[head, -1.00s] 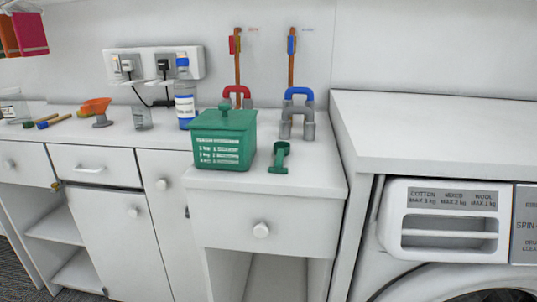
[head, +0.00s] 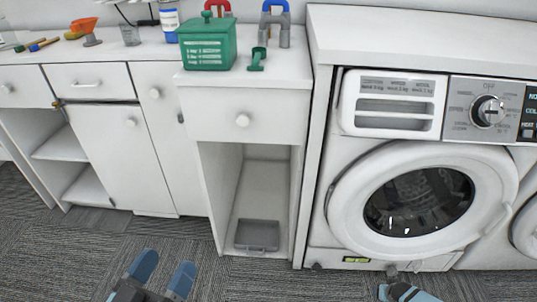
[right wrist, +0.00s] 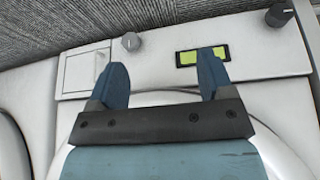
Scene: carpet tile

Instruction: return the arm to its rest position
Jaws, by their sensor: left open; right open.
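My left gripper (head: 165,268) shows at the lower edge of the head view. Its two blue fingers are apart with nothing between them, in front of the carpet. Part of my right arm shows at the bottom edge of the head view, before the washing machine (head: 335,207). In the right wrist view, my right gripper (right wrist: 162,70) has its blue fingers apart and empty, with the machine's white lower front behind them.
A green box (head: 207,50) and a green scoop (head: 257,60) stand on the white counter (head: 290,66). A grey tray (head: 257,235) lies in the open bay under the drawer (head: 215,122). The carpet (head: 60,255) in front is clear.

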